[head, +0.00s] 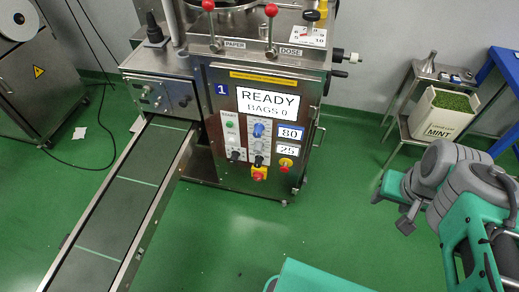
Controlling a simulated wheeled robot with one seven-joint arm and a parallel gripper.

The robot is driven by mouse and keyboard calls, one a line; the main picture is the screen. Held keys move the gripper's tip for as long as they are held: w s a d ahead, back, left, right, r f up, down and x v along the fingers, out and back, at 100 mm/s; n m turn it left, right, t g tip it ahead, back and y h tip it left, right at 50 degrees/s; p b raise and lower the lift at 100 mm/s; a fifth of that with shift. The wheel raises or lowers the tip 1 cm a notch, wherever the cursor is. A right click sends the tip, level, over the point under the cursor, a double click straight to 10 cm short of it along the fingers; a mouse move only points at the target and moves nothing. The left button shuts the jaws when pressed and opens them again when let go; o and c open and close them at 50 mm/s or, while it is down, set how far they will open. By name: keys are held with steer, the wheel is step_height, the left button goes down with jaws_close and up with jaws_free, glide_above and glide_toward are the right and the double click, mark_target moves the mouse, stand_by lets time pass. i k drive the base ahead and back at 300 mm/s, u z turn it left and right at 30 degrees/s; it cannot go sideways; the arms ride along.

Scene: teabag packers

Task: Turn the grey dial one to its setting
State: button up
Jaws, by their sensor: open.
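A control panel is on the front of the steel machine (264,120), under a screen reading READY, BAGS 0. It has a small column of dials. A pale grey dial (259,146) sits below a blue dial (258,130) and above a black knob (258,161). The grey dial's pointer and scale marks are too small to read. My gripper (398,212) is at the lower right, at the end of my folded arm. It is open with nothing seen in it, well apart from the panel.
A conveyor (112,208) runs to the lower left. A cart with a MINT box (440,115) stands right. Green floor before the panel is clear.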

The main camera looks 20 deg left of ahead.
mark_target(258, 144)
steer(key=k, duration=0.75)
steer(key=u, duration=0.95)
steer(key=i, duration=0.95)
steer(key=u, duration=1.9)
steer(key=k, duration=0.2)
steer(key=u, duration=0.15)
steer(key=i, duration=0.2)
